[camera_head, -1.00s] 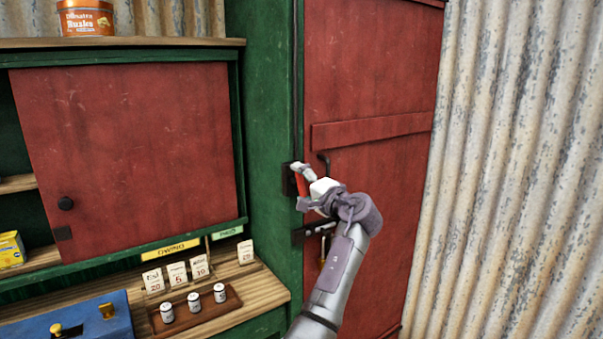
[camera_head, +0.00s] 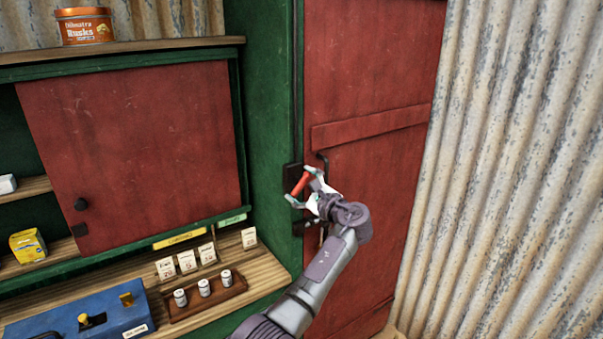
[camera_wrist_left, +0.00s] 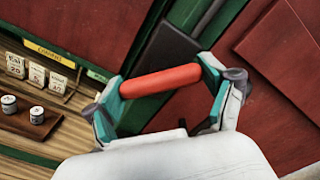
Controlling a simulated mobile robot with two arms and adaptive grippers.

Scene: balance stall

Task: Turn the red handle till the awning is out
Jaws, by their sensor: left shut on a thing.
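The red handle (camera_head: 300,184) sits at a dark plate (camera_head: 288,178) on the green post beside the red door. It is tilted in the head view. My left gripper (camera_head: 304,187) is shut on it, one finger near each end of the red grip. In the left wrist view the red handle (camera_wrist_left: 160,81) spans between the teal-padded fingers of my left gripper (camera_wrist_left: 164,90). The awning is not in view. My right gripper is not in view.
A red door (camera_head: 370,210) with a dark pull handle is just right of the gripper. A wooden counter (camera_head: 262,285) at left holds a tray (camera_head: 235,289) of small tins, price cards and a blue box (camera_head: 105,318). A corrugated wall (camera_head: 510,180) stands at right.

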